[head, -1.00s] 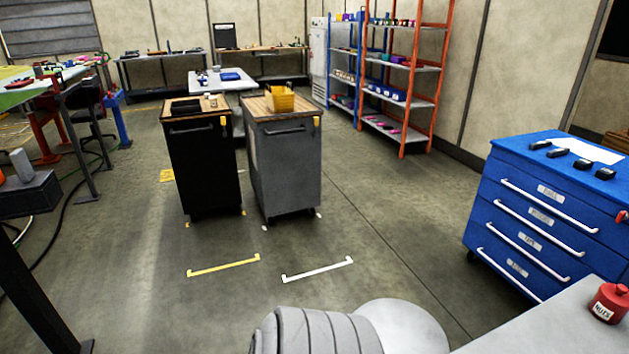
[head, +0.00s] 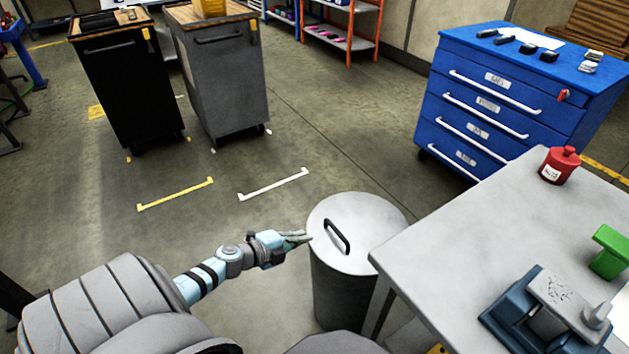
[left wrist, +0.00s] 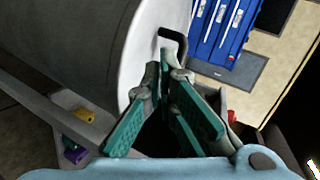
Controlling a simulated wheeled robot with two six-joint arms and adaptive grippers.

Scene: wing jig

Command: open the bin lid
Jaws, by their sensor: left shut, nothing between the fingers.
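The bin (head: 340,292) is a grey cylinder standing on the floor beside the table, in the lower middle of the head view. Its round light-grey lid (head: 372,215) lies flat on top, closed, with a dark bar handle (head: 337,237). My left gripper (head: 308,238) is shut and empty, at the left edge of the lid, a little left of the handle. In the left wrist view the shut fingers (left wrist: 168,72) point toward the handle (left wrist: 178,45), with the lid (left wrist: 143,45) on its side. Whether the fingertips touch the handle cannot be told. My right gripper is not seen.
A grey table (head: 455,240) stands right of the bin, with a red container (head: 559,167), a blue-grey vise-like tool (head: 540,305) and a green object (head: 610,250). A blue drawer cabinet (head: 500,105) stands behind. Two carts stand at the upper left. The floor between is clear.

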